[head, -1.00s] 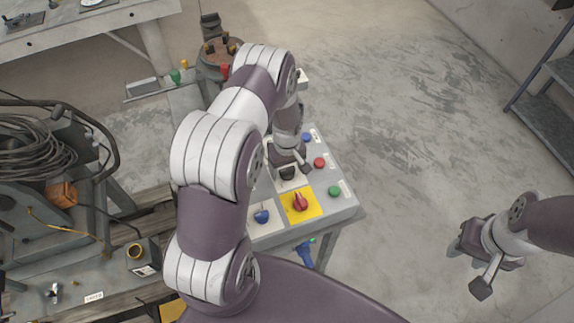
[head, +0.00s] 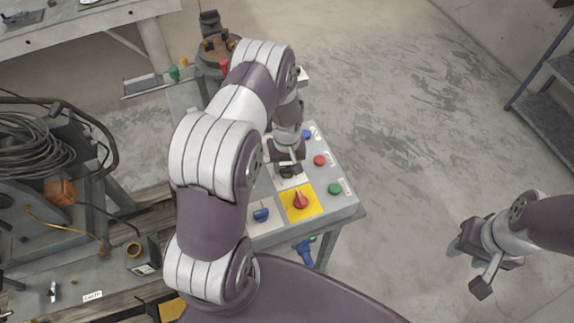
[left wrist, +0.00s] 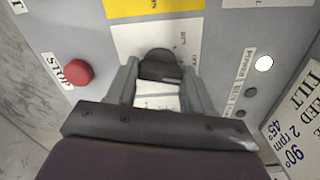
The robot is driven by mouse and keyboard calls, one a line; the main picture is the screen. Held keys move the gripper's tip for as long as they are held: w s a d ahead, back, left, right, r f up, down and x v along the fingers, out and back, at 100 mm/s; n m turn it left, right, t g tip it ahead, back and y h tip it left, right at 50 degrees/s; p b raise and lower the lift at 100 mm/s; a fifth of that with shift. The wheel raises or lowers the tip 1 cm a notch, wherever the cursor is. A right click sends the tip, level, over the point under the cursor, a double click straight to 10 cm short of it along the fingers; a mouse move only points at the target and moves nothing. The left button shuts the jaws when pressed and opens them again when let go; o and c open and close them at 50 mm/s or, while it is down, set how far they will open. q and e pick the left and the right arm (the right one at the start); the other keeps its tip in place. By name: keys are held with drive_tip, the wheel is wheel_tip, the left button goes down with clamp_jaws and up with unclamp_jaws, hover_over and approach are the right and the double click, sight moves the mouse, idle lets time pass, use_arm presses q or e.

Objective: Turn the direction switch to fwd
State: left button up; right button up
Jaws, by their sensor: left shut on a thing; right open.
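The control panel (head: 335,207) stands below my left arm. A black rotary knob (head: 289,172) sits on a white plate, and my left gripper (head: 287,162) reaches down onto it. In the left wrist view the black knob (left wrist: 158,66) lies between the two fingertips of the left gripper (left wrist: 160,78), which is shut on it. The small lettering around the knob is too small to read, so I cannot tell its setting. My right gripper (head: 474,262) is open and empty, out over the floor at the right.
Near the held knob are a red knob on a yellow plate (head: 300,201), a blue knob (head: 261,214), and blue (head: 306,134), red (head: 319,160) and green (head: 334,188) buttons. A machine with coiled cable (head: 35,145) stands left.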

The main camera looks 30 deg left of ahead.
sight(287, 167)
use_arm(q)
drive_tip(key=m+b, duration=0.1)
drive_tip(key=m, duration=0.4)
drive_tip(key=shift+w+r+m, duration=0.1)
drive_tip(key=shift+w+m, duration=0.05)
drive_tip(key=shift+m, duration=0.45)
drive_tip(key=o, duration=1)
drive_tip(key=shift+o, duration=0.2)
drive_tip(key=shift+r+b, duration=0.35)
drive_tip(key=shift+r, duration=0.05)
wheel_tip(287, 167, up, 12)
drive_tip(key=b, duration=0.2)
